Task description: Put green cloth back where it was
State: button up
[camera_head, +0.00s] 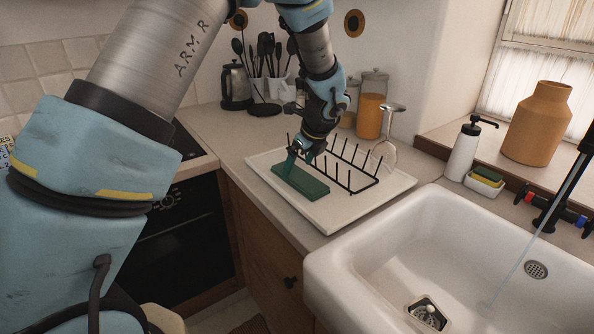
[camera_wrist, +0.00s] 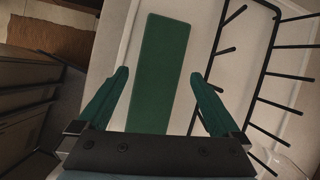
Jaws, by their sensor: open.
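The green cloth (camera_head: 300,181) lies flat on the white drying tray (camera_head: 336,216), along its left part beside the black rack. In the wrist view the cloth (camera_wrist: 160,72) is a long green strip running between my two fingers. My gripper (camera_head: 301,152) is over the far-left end of the cloth, pointing down. In the wrist view my gripper (camera_wrist: 158,95) is open, with one teal finger on each side of the cloth and a gap on both sides. Whether the fingertips touch the tray is unclear.
The black wire rack (camera_head: 350,165) stands on the tray, close to my gripper's right finger. An upturned wine glass (camera_head: 385,150) is at its right. A jar (camera_head: 371,108), utensils and a kettle (camera_head: 236,86) stand behind. The sink (camera_head: 400,240) is front right.

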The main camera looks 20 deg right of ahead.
jog(key=a+b+v, duration=0.1)
jog(key=v, duration=0.8)
jog(key=shift+s+d+r+b, duration=0.2)
jog(key=shift+d+r+b, duration=0.2)
jog(key=shift+d, duration=0.1)
jog(key=w+a+f+n+g, duration=0.2)
jog(key=a+n, duration=1)
jog(key=a, duration=0.7)
jog(key=s+a+f+n, duration=0.1)
jog(key=s+a+n, duration=0.1)
jog(key=a+n, duration=0.4)
jog(key=s+a+f+n+g+h, duration=0.1)
jog(key=s+a+n, duration=0.2)
jog(key=a+n, duration=0.3)
jog(key=s+a+n, duration=0.3)
jog(key=a+n, duration=0.3)
jog(key=shift+s+a+f+n, duration=0.25)
jog(key=shift+a+f+n, duration=0.05)
jog(key=shift+a+f, duration=0.1)
